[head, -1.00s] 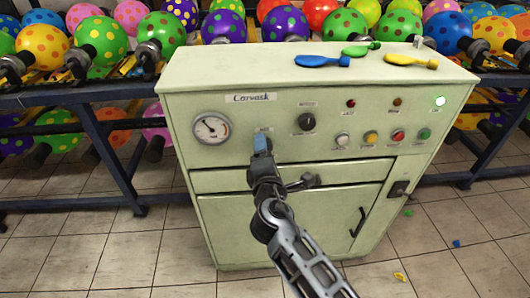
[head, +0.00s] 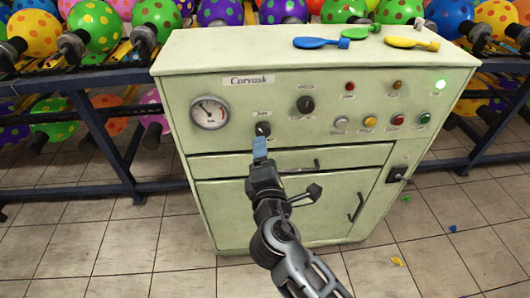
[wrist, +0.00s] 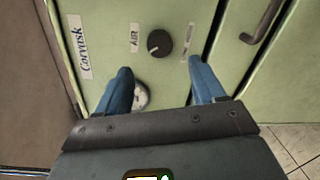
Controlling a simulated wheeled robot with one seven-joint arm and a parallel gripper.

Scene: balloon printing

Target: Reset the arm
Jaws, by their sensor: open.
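My gripper (head: 260,146) is in front of the pale green cabinet (head: 290,75), just below the black AIR knob (head: 263,129). In the wrist view my gripper (wrist: 162,75) is open, its two blue fingers apart with nothing between the tips. The same AIR knob (wrist: 159,43) shows beyond the fingertips, clear of them. In the head view only one blue finger shows clearly. My arm reaches up from the lower edge of the picture.
A gauge (head: 209,112) is left of the knob; buttons line the right side. Flat blue (head: 315,43), green (head: 360,32) and yellow (head: 411,43) balloons lie on top. Racks of dotted balloons stand behind. A drawer handle (head: 302,168) is close to my gripper. Tiled floor is mostly clear.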

